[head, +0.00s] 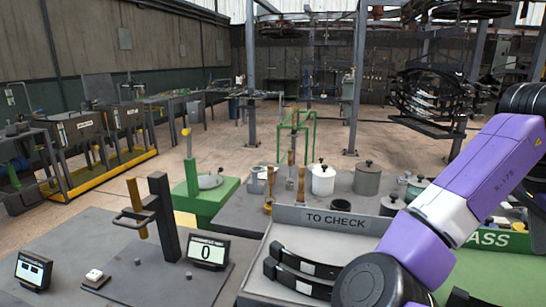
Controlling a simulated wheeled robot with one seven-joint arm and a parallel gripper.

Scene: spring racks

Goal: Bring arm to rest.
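My purple and white arm (489,172) fills the right side of the head view. It reaches from the right edge down to a dark round joint at the bottom, in front of the TO CHECK tray (390,222). My gripper is not in this view, so I cannot see whether it holds anything. Dark curved leaf springs (287,278) with pale labels lie in the TO CHECK tray, and my arm hides part of that tray.
A green PASS tray (520,243) shows behind my arm. A lever fixture (163,217) and a display reading 0 (208,251) stand on the grey bench at left. A small screen (33,270) is further left. Pots (367,178) stand behind the trays.

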